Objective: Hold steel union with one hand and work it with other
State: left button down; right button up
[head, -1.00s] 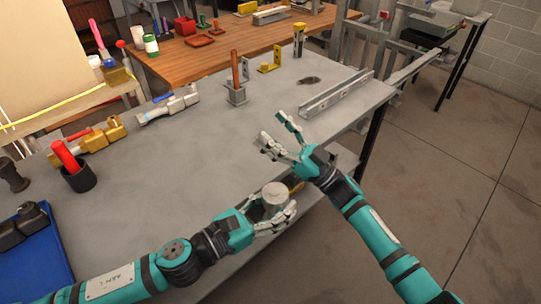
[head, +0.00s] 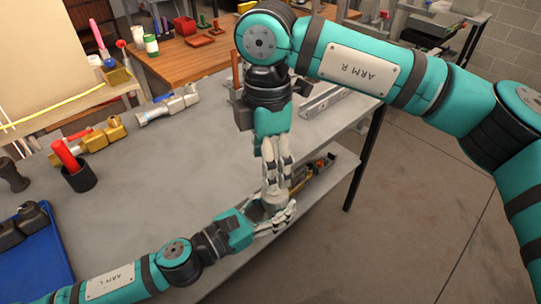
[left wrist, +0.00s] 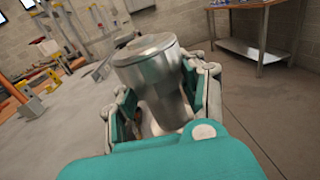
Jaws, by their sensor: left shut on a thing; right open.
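The steel union (left wrist: 160,72) is a shiny grey cylinder with a wider top, held slightly tilted in the left wrist view. My left gripper (left wrist: 160,105) is shut around its sides. In the head view the union (head: 275,200) shows only partly, at the table's front edge between my left gripper's fingers (head: 272,214). My right gripper (head: 276,184) is open and points down from above, its fingertips at the union's top. I cannot tell whether they touch it. The right gripper does not show in the left wrist view.
The grey workbench (head: 170,200) is bare in the middle. A black cup with a red handle (head: 78,173), brass valve (head: 97,137), grey valve (head: 170,104) and blue tray (head: 38,262) stand left. A metal channel (head: 325,101) lies behind my right arm. A lower shelf holds parts.

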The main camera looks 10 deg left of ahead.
jog(key=shift+w+d, duration=0.2)
jog(key=shift+d, duration=0.05)
jog(key=shift+f+t, duration=0.3)
jog(key=shift+d+f, duration=0.1)
jog(key=shift+f, duration=3.45)
